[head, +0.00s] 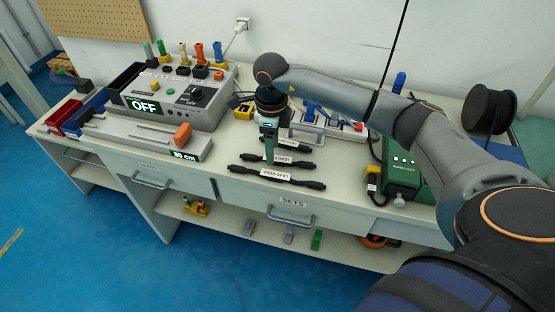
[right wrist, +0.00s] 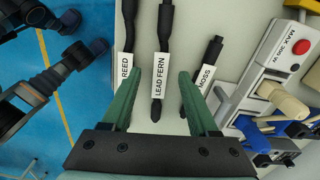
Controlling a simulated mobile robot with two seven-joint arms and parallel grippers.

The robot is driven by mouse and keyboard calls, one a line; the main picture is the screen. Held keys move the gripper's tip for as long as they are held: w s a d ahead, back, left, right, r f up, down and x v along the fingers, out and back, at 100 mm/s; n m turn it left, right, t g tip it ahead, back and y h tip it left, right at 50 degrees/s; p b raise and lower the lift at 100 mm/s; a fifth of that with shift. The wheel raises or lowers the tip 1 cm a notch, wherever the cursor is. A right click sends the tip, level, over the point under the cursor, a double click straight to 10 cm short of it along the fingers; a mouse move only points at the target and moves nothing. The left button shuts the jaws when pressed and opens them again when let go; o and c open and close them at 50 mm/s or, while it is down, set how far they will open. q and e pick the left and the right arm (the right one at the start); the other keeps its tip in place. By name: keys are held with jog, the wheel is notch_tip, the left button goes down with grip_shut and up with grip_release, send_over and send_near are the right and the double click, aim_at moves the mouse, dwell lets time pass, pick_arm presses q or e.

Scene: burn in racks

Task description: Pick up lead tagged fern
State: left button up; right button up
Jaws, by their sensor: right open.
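The lead tagged fern is a black cable with a white "LEAD FERN" label (right wrist: 159,78). It is the middle of three tagged leads on the bench and also shows in the head view (head: 294,162). My right gripper (right wrist: 160,74) is open, with its green fingers pointing down on either side of the fern tag. In the head view the right gripper (head: 270,158) hangs over the middle lead and hides part of it. I cannot tell how far the fingertips are above the bench. My left gripper is not in view.
The reed lead (right wrist: 125,66) lies on the front-edge side and the moss lead (right wrist: 204,79) on the other, both close to the fingers. A grey unit with a red button (right wrist: 300,47), a green box (head: 402,170) and an "OFF" station (head: 172,98) stand around.

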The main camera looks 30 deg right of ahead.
aim_at(278, 161)
jog(key=shift+d+f, duration=0.15)
jog(key=shift+f, duration=1.4)
jog(key=shift+c, duration=0.2)
grip_shut()
